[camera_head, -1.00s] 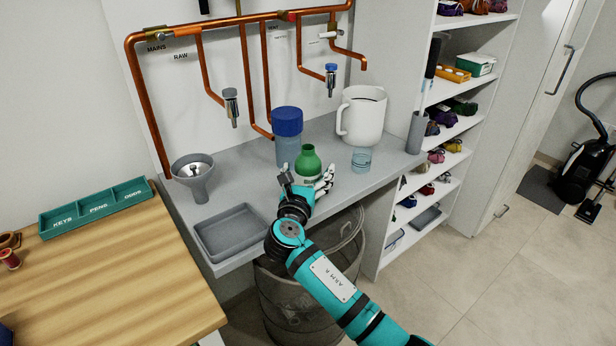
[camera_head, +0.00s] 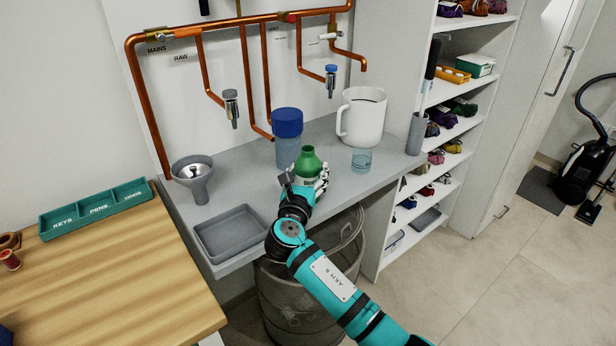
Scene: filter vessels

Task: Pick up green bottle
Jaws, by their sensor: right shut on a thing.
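The green bottle (camera_head: 308,161) stands upright on the grey counter, near its front edge. It has a rounded green body with a short open neck. My right gripper (camera_head: 307,183) comes in from the front, with its fingers closed on the lower part of the bottle. The fingers hide part of the bottle's lower body, and I cannot tell whether its base touches the counter. My left gripper is not in view.
A blue-capped bottle (camera_head: 287,146) stands close behind left, and a small glass (camera_head: 361,160) to the right. A white jug (camera_head: 362,116), a grey funnel (camera_head: 197,176) and a grey tray (camera_head: 234,233) share the counter (camera_head: 243,184). Copper pipes with taps hang above.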

